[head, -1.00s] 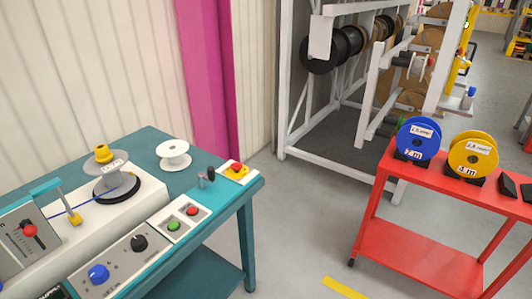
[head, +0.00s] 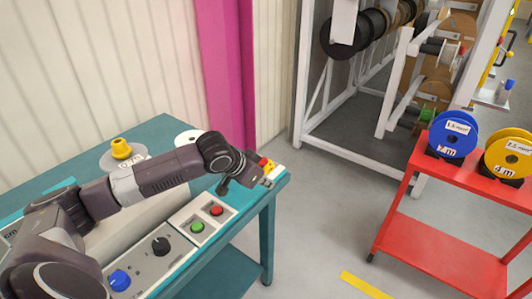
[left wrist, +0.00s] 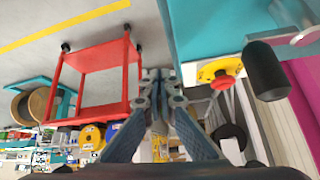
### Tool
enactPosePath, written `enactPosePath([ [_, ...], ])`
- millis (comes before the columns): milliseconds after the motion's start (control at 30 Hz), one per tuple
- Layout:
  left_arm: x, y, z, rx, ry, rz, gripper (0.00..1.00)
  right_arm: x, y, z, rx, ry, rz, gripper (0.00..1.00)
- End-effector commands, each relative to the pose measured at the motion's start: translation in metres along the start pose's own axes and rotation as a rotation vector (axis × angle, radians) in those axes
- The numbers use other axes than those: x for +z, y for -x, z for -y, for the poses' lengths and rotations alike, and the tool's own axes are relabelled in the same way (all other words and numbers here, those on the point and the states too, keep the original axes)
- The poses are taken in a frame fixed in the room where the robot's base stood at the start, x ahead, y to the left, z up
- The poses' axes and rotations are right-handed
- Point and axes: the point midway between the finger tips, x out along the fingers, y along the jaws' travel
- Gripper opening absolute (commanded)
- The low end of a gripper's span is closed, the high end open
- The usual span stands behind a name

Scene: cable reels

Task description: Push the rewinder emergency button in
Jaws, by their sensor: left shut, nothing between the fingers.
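The emergency button (head: 264,162) is a red mushroom on a yellow base at the far right corner of the teal rewinder bench (head: 282,181). In the left wrist view the red button (left wrist: 222,82) shows right of the fingers, apart from them. My left arm reaches across the bench in the head view. My left gripper (head: 267,182) is shut and empty beside the button, on its near side. In the left wrist view its fingertips (left wrist: 158,76) are together. The arm hides part of the rewinder. My right gripper is not in view.
A black crank handle (left wrist: 265,71) stands close to the button. A green button (head: 197,227) and another red button (head: 216,210) sit on the near panel. A red cart (head: 440,257) with blue and yellow reels stands right, across clear floor.

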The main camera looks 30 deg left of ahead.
Motion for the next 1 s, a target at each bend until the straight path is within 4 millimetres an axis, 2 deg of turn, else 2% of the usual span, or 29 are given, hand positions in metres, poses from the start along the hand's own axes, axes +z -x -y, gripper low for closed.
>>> enactPosePath([
  [33, -0.016, 0.017, 0.024, -0.028, 0.021, -0.019, 0.00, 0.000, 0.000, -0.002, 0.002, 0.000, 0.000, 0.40],
  [100, -0.031, 0.037, 0.047, -0.047, 0.058, -0.038, 0.00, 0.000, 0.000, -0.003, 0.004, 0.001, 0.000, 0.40],
  [200, -0.047, 0.062, 0.074, -0.070, 0.108, -0.065, 0.00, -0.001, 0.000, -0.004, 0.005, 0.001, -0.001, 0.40],
  [333, -0.059, 0.086, 0.096, -0.088, 0.156, -0.091, 0.00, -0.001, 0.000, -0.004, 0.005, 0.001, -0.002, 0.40],
  [500, -0.065, 0.097, 0.106, -0.095, 0.182, -0.103, 0.00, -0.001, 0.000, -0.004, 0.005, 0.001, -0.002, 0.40],
  [767, -0.065, 0.096, 0.105, -0.094, 0.182, -0.104, 0.00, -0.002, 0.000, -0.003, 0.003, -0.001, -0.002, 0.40],
  [867, -0.065, 0.094, 0.105, -0.093, 0.182, -0.103, 0.00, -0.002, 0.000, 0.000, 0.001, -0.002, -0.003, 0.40],
  [1000, -0.067, 0.081, 0.106, -0.091, 0.184, -0.103, 0.00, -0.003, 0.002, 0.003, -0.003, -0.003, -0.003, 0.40],
])
